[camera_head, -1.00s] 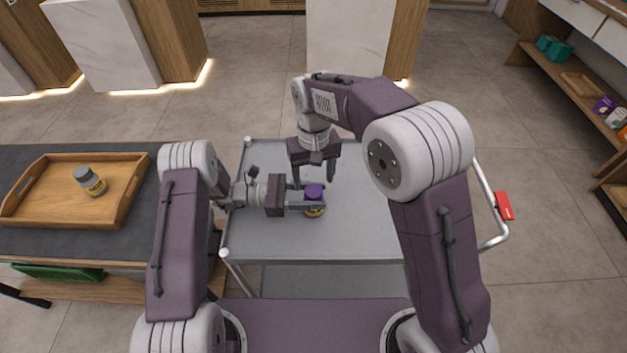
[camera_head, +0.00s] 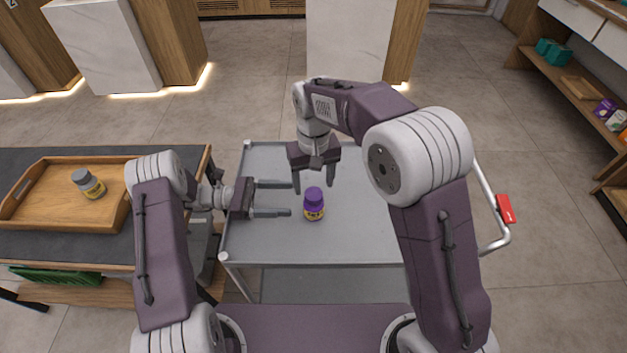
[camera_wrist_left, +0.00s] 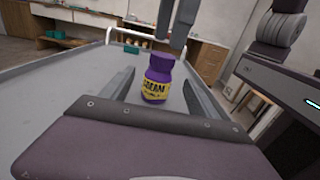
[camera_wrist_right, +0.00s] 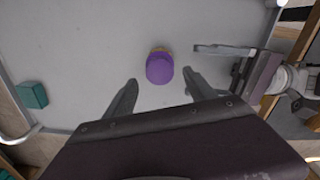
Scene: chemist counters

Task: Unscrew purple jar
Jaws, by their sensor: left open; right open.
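The purple jar (camera_head: 314,205) stands upright on the grey cart top (camera_head: 270,238), with a purple lid on it and a yellow label. The left wrist view shows the jar (camera_wrist_left: 157,80) ahead, between and beyond the open fingers. My left gripper (camera_head: 290,198) is open and empty, level with the jar and just to its left. My right gripper (camera_head: 314,186) is open and points down above and behind the jar, holding nothing. In the right wrist view the jar's lid (camera_wrist_right: 160,69) lies just beyond the gap between the fingertips.
A wooden tray (camera_head: 38,213) with a grey-lidded jar (camera_head: 88,184) sits on the dark counter at left. The cart has a rail with a red piece (camera_head: 506,209) at right. A small teal block (camera_wrist_right: 32,95) shows in the right wrist view. The cart top around the jar is clear.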

